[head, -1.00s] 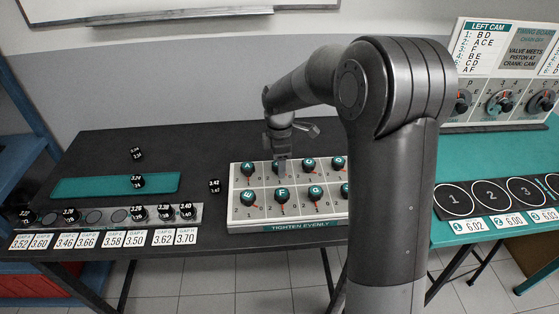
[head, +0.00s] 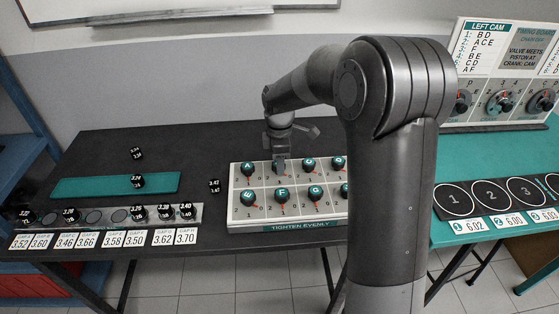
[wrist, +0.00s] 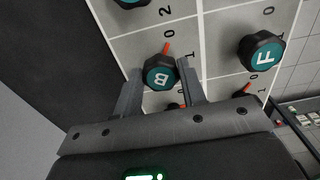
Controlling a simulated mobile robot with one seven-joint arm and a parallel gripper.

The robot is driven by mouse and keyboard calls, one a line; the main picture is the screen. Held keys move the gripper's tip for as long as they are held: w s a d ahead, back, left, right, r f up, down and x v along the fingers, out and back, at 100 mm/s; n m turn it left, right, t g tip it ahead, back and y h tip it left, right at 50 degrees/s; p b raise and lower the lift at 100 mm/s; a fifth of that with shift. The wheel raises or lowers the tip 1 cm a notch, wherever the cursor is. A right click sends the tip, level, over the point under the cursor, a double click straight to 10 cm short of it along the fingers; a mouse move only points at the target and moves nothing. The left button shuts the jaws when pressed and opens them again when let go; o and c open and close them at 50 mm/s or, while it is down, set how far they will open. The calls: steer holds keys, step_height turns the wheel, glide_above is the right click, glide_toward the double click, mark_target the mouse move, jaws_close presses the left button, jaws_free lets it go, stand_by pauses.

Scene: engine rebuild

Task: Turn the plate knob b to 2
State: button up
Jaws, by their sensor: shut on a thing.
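The plate (head: 288,222) is a light block with two rows of dark knobs with teal lettered caps, on the dark table. Knob B (wrist: 160,72) sits between the fingers of my gripper (wrist: 159,71) in the wrist view, one finger on each side. Its red pointer shows at its far edge, by the printed 0, with a 1 to the right. In the head view my gripper (head: 280,168) is over the back row and hides knob B. The gripper is shut on the knob.
Knob A (head: 248,169) stands left of the gripper, and knob F (head: 282,194) is in front; it also shows in the wrist view (wrist: 262,52). A small black cube (head: 214,185) lies left of the plate. A teal tray (head: 90,187) lies farther left.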

steer(key=m, duration=0.5)
steer(key=shift+m, duration=0.3)
steer(key=m, duration=0.6)
steer(key=shift+s+a, duration=0.1)
steer(key=m, duration=0.5)
steer(key=shift+m, duration=0.4)
steer(key=m, duration=0.5)
steer(key=shift+a+m, duration=0.15)
steer(key=shift+m, duration=0.15)
steer(key=o, duration=1)
step_height(320, 180, up, 11)
steer(key=shift+f, duration=0.1)
